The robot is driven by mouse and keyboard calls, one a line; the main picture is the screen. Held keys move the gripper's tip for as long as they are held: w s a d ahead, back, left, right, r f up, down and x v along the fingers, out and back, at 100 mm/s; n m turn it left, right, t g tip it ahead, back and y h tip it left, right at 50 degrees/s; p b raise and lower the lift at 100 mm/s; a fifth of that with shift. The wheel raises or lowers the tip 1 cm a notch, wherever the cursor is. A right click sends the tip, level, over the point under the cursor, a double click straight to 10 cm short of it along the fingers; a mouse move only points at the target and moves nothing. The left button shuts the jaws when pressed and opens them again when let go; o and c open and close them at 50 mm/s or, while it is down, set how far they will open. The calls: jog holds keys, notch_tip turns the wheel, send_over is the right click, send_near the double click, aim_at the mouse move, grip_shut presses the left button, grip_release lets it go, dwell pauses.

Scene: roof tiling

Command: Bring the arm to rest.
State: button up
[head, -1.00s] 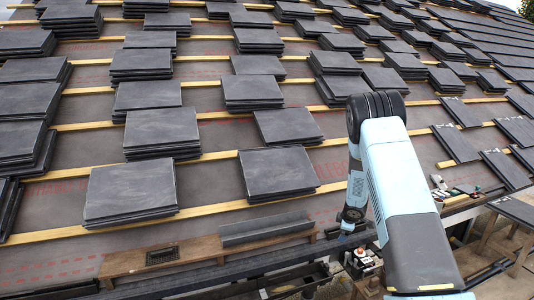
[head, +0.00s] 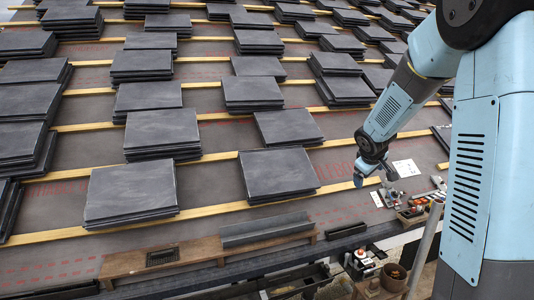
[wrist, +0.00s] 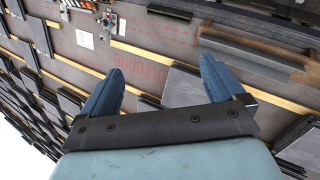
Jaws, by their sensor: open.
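My gripper (head: 375,178) is in the head view at right of centre, above the roof underlay just right of the nearest tile stacks. In the wrist view my gripper (wrist: 158,88) shows two blue fingers spread wide apart. Nothing is between them. My light-blue arm fills the right side of the head view and hides part of the roof behind it. The slate tile stacks (head: 278,172) lie on the wooden battens (head: 226,207), and the gripper appears apart from them.
A wooden plank (head: 205,248) with a dark gutter-like piece (head: 266,229) runs along the eave. Small tools and a white sheet (head: 406,168) lie right of my gripper. A bucket (head: 393,277) and a box of items (head: 362,260) stand below the eave. Bare underlay lies between battens.

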jog(key=s+a+r+m, duration=0.2)
jog(key=s+r, duration=0.3)
jog(key=s, duration=0.3)
jog(key=s+a+r+m, duration=0.2)
jog(key=s+r, duration=0.3)
jog(key=s, duration=0.4)
jog(key=s+a+m+y, duration=0.1)
jog(key=s+a, duration=0.2)
jog(key=s, duration=0.6)
jog(key=s+a+m+g+y, duration=0.1)
jog(key=s+a+y, duration=0.1)
jog(key=s, duration=0.7)
jog(key=shift+s+a+r, duration=0.3)
jog(key=shift+s+a, duration=0.05)
jog(key=shift+a, duration=0.15)
